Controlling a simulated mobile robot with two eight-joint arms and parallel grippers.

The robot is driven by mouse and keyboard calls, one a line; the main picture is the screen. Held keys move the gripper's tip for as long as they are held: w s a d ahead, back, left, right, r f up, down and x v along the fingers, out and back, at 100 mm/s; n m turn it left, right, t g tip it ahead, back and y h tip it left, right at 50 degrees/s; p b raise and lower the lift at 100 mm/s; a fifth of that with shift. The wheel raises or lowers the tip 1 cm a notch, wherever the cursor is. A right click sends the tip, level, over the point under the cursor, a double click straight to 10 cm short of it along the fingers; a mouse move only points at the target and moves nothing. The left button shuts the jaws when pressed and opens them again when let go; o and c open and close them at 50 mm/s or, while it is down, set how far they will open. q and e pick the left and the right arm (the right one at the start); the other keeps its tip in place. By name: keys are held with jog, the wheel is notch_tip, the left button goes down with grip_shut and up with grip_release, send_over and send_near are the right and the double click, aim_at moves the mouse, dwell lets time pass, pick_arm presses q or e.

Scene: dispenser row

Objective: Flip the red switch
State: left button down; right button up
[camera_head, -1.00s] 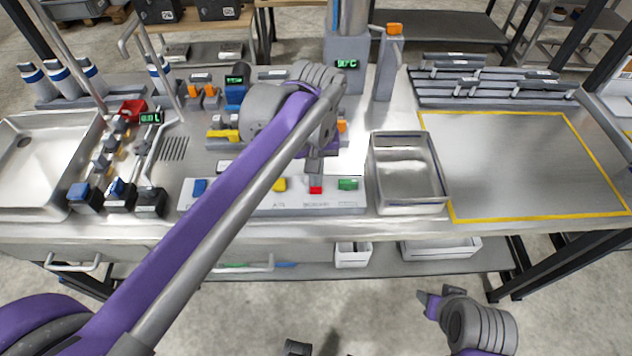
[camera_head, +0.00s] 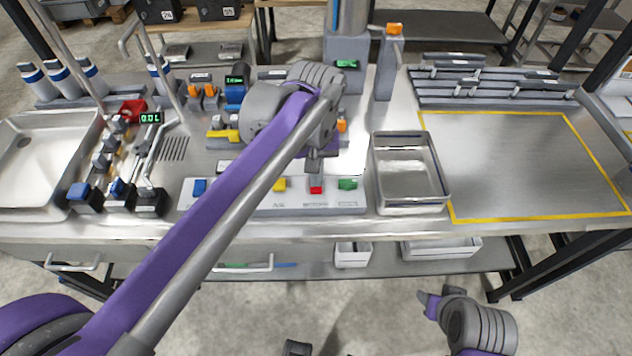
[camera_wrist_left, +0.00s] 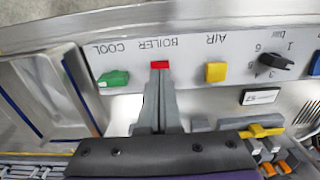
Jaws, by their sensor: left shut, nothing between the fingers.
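The red switch (camera_head: 316,186) sits on a pale switch panel (camera_head: 300,206) near the front of the bench, between a yellow switch (camera_head: 280,185) and a green switch (camera_head: 347,184). In the left wrist view the red switch (camera_wrist_left: 159,65) is under the label BOILER. My left gripper (camera_head: 315,172) is shut and empty, just behind the red switch. In the left wrist view its fingertips (camera_wrist_left: 160,74) reach the switch's edge; whether they touch it I cannot tell. My right gripper (camera_head: 428,300) is low in front of the bench; its jaw state is unclear.
A metal tray (camera_head: 442,190) stands right of the panel, beside a yellow-bordered area (camera_head: 520,165) that is clear. Left are a blue switch (camera_head: 199,187), a dial (camera_wrist_left: 275,61), coffee-like levers (camera_head: 148,170) and a sink basin (camera_head: 40,205).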

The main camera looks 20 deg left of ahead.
pick_arm(q)
jog(key=shift+f+b, duration=0.55)
jog(key=shift+f, duration=0.35)
dwell(0.3)
jog(key=shift+r, duration=0.1)
jog(key=shift+r+p, duration=2.5)
jog(key=shift+r, duration=1)
